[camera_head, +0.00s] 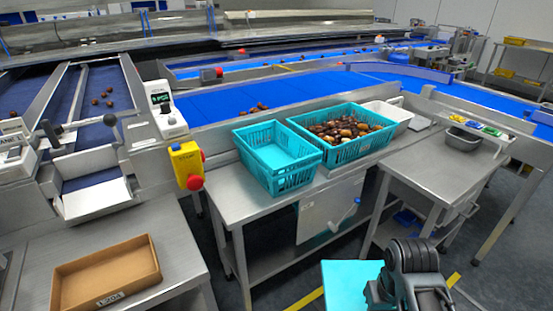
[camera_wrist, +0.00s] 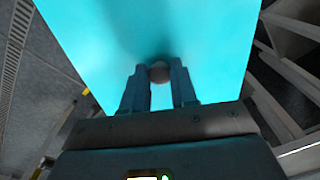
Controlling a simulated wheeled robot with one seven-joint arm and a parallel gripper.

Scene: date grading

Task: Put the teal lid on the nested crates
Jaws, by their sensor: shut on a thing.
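The teal lid (camera_head: 347,282) is a flat sheet at the bottom of the head view, over the floor in front of the tables. It fills much of the wrist view (camera_wrist: 100,40). My gripper (camera_wrist: 159,80) is shut on the lid's small round grey knob (camera_wrist: 159,72). In the head view my arm's end hides the lid's right part and the fingertips. The nested crates (camera_head: 276,186) are teal, slatted and empty on top. They stand on the steel table, left of a teal crate full of dates (camera_head: 332,162), and nothing covers them.
The steel table (camera_head: 228,207) holds both crate groups, with a white bin (camera_head: 397,116) behind. A second steel table (camera_head: 440,168) stands to the right with a grey tray (camera_head: 463,139). A brown box (camera_head: 105,275) is at lower left. A yellow control box (camera_head: 187,165) stands left of the crates.

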